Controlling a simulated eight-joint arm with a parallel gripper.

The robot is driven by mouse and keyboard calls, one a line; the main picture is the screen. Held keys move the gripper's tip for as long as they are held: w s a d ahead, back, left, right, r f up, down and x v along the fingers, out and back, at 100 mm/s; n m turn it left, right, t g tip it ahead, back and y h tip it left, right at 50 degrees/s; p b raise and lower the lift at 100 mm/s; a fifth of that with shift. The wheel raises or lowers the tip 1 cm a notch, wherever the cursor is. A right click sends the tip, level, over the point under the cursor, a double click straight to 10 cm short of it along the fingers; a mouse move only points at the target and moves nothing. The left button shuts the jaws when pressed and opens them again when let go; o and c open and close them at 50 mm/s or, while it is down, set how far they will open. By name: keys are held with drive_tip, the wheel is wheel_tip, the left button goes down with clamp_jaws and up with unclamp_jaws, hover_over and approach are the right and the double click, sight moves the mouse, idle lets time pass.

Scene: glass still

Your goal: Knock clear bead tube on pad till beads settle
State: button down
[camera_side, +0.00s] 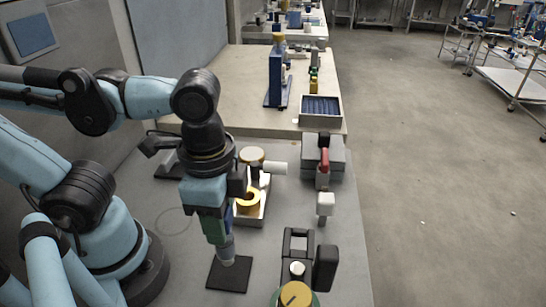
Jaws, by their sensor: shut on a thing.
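My gripper (216,236) points down near the middle of the grey bench and is shut on the clear bead tube (227,254). Only the tube's lower part shows below the fingers; its upper part is hidden by them. It looks pale and close to upright, with a slight lean. The pad (229,281) is a flat black square on the bench. The tube's lower end is over the pad's back part, at or very near its surface; I cannot tell whether they touch. The beads are too small to make out.
A pale tray (256,215) with a yellow ring stands behind the pad. A black device with a yellow-brown knob (295,294) is at front right. Bare bench lies right of the pad.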

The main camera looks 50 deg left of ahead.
drive_tip(key=shift+f, duration=1.55)
drive_tip(key=shift+r, duration=0.75)
drive_tip(key=shift+r, duration=0.8)
